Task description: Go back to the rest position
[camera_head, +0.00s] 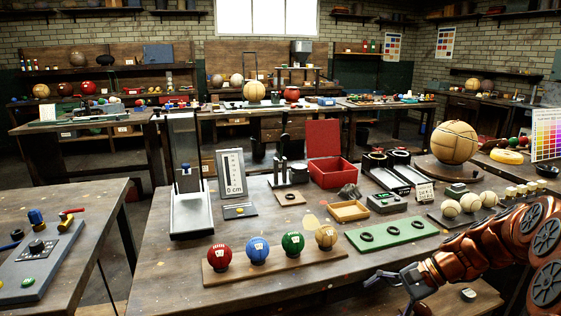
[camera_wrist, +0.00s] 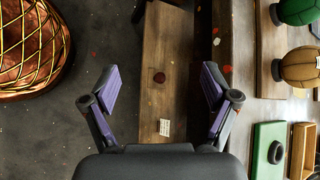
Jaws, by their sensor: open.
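My gripper (camera_head: 384,279) is at the lower right in the head view, in front of the table's front edge, at the end of my copper arm. In the wrist view my gripper (camera_wrist: 160,88) has its two purple-padded fingers spread wide with nothing between them. Four balls stand in a row on a wooden strip (camera_head: 285,272): red (camera_head: 219,257), blue (camera_head: 257,250), green (camera_head: 292,243) and tan (camera_head: 326,236). The green ball (camera_wrist: 298,8) and tan ball (camera_wrist: 300,66) also show at the wrist view's right edge, clear of the fingers.
The workbench (camera_head: 170,262) carries a green tray (camera_head: 400,231), a small wooden tray (camera_head: 348,210), a red box (camera_head: 330,172) and a large stitched ball (camera_head: 454,142). A lower wooden board (camera_wrist: 165,60) lies beneath my gripper. Bare floor (camera_wrist: 100,30) shows left of it.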

